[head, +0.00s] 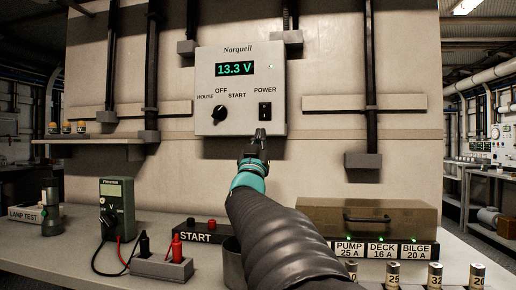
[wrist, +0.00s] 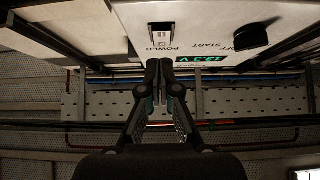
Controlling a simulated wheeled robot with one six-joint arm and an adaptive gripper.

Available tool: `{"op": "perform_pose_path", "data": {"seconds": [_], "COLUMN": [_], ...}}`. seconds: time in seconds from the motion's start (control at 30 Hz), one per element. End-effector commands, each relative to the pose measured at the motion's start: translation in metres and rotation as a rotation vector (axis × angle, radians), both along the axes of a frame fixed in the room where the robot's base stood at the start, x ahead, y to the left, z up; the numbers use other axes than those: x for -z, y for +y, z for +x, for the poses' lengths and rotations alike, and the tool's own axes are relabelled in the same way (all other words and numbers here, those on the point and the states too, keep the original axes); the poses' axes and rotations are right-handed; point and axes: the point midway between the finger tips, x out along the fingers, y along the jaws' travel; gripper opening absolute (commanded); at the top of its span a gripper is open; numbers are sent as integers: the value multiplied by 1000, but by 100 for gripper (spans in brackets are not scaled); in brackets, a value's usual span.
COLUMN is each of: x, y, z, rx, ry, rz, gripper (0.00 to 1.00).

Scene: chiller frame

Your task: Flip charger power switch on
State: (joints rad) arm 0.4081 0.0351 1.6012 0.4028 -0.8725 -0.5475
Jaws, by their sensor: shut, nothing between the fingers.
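The charger (head: 208,80) is a pale panel on the wall marked Norquell, with a lit green display (head: 235,69) reading 13.3 V. Its black power switch (head: 265,110) sits below the word POWER at the lower right. The switch also shows at the top of the wrist view (wrist: 161,30). I cannot tell which way the rocker is set. My gripper (head: 260,132) is shut and empty, with its fingertips just below the switch in the head view. In the wrist view the closed fingertips (wrist: 159,64) are near the POWER label; contact is not clear.
A black rotary knob (head: 219,114) marked HOUSE, OFF and START is left of the switch. Below, a bench holds a green multimeter (head: 117,205), a START block (head: 200,233) and a box with a handle (head: 410,222).

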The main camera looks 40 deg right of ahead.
Motion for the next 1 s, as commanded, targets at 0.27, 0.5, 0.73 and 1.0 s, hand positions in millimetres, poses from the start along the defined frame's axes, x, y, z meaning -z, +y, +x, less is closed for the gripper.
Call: {"op": "perform_pose_path", "data": {"seconds": [0.27, 0.5, 0.73, 1.0], "x": [23, 28, 28, 28], "y": [19, 23, 23, 24], "z": [-18, -22, -22, -22], "rx": [0, 1, 1, -5], "ry": [0, 0, 0, -1], "rz": [0, 0, 0, 4], "gripper": [0, 0, 0, 0]}}
